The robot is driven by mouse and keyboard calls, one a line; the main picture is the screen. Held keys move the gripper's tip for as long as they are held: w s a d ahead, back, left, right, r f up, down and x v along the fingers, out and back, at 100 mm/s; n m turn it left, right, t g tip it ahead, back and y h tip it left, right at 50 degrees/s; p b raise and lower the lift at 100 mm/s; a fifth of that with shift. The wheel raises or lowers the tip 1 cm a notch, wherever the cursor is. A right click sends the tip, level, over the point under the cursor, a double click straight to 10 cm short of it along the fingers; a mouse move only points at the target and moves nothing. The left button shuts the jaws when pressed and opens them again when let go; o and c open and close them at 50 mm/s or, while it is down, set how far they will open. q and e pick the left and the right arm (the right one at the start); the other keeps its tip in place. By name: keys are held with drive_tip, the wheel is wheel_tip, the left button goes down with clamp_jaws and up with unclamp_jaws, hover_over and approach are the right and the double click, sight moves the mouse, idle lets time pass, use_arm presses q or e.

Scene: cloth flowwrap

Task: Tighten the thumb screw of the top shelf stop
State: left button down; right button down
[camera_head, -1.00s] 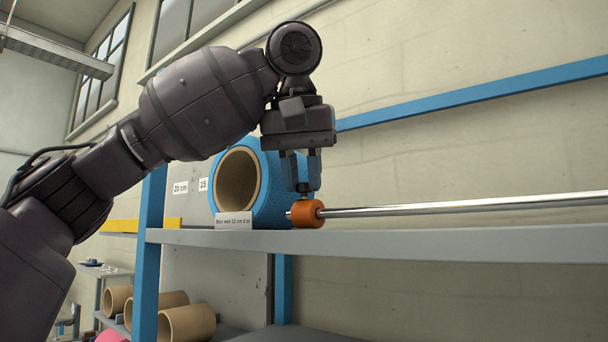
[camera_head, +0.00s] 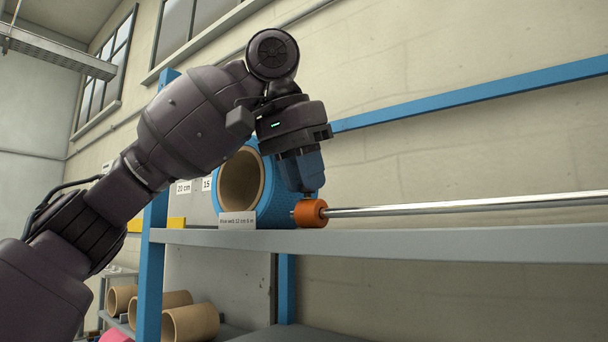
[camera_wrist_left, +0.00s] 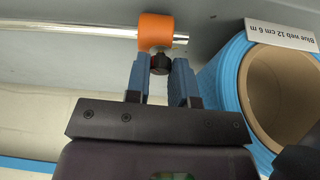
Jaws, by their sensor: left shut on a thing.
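The orange shelf stop (camera_head: 310,214) sits on a shiny metal rod (camera_head: 450,206) just above the top shelf. It also shows in the left wrist view (camera_wrist_left: 155,28). Its black thumb screw (camera_wrist_left: 160,63) sticks out of the collar toward my gripper; in the head view it is mostly hidden by the fingers. My left gripper (camera_head: 307,188) points down from above the stop. Its blue fingers (camera_wrist_left: 160,72) are shut on the thumb screw, one on each side. The gripper is turned about its vertical axis in the head view. My right gripper is not in view.
A blue web roll (camera_head: 270,190) with a cardboard core stands close to the left of the stop, with a white label (camera_head: 237,220) in front. The grey shelf (camera_head: 420,240) is clear to the right. A blue upright (camera_head: 152,260) stands at left.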

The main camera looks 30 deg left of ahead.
use_arm(q)
drive_tip(key=c, duration=1)
unclamp_jaws()
drive_tip(key=shift+r, duration=0.1)
drive_tip(key=shift+v, duration=5.3)
drive_tip(key=shift+s, duration=0.1)
